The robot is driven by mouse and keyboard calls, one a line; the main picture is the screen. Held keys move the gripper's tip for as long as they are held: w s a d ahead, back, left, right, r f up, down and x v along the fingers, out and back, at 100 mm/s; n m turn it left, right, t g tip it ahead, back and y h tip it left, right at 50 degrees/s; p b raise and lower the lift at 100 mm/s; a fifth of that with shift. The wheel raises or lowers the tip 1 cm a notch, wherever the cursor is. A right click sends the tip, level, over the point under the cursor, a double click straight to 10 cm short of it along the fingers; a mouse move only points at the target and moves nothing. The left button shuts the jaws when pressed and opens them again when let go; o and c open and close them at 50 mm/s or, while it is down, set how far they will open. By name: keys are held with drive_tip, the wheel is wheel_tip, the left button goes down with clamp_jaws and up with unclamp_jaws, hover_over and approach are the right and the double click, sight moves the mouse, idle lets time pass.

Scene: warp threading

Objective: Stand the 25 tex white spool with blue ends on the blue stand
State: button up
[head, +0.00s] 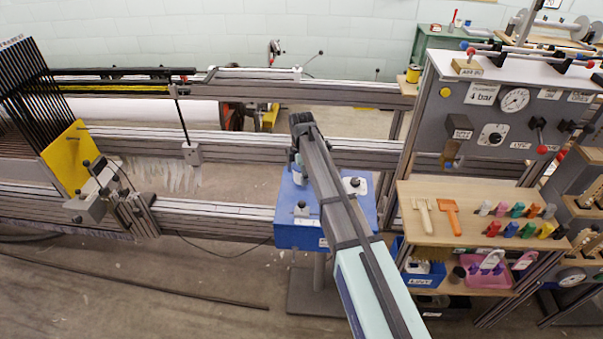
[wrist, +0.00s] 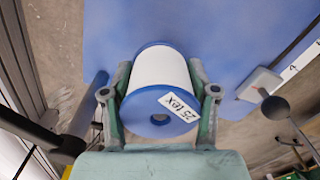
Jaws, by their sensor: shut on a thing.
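The white spool with blue ends and a "25 tex" label (wrist: 158,72) is between the fingers of my gripper (wrist: 160,80) in the wrist view. The gripper is shut on it, one finger on each side. One blue end with a dark hole faces the camera. The blue stand (wrist: 225,30) fills the background behind the spool. In the head view the blue stand (head: 290,232) is in the middle, with my arm across it and my gripper (head: 298,172) over its left part. I cannot make out the spool there, nor tell whether it touches the stand.
Small dark-and-silver fittings (head: 355,185) sit on the stand's top. Machine rails (head: 230,212) run along its left and behind. A wooden shelf (head: 470,228) with coloured pieces and a grey gauge panel (head: 500,115) are at the right. A yellow plate (head: 68,157) stands at the left.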

drive_tip(key=shift+f, duration=0.75)
idle(0.5)
drive_tip(key=o, duration=1.3)
drive_tip(key=shift+c, duration=0.2)
